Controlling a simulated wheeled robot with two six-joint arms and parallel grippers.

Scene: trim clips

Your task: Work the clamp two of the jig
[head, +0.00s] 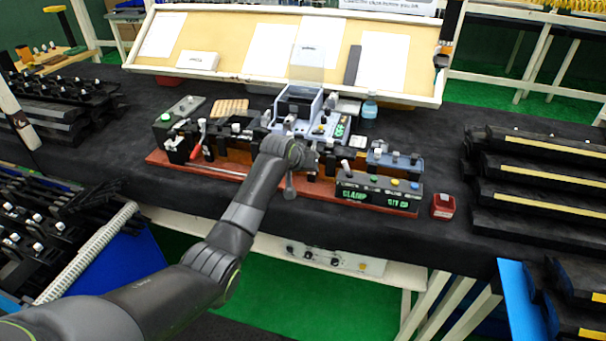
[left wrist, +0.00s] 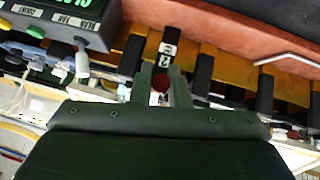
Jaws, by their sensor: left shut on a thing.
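The jig is a long red-brown base (head: 215,172) on the dark bench, carrying a row of black clamps. My left arm reaches over its middle, and my wrist hides the clamp there in the head view. In the left wrist view my left gripper (left wrist: 161,86) is shut on a small red handle (left wrist: 160,83). A black clamp block with a white "2" label (left wrist: 166,50) stands right at the fingertips. Most of the handle is hidden between the fingers. Another clamp with a red lever (head: 201,127) stands toward the jig's left end. My right gripper is not in view.
A control box with green display text (head: 378,190) sits at the jig's right end; it also shows in the left wrist view (left wrist: 75,20). A small red box (head: 443,206) stands right of it. Black racks (head: 540,165) fill the right side. A tilted board (head: 265,45) stands behind.

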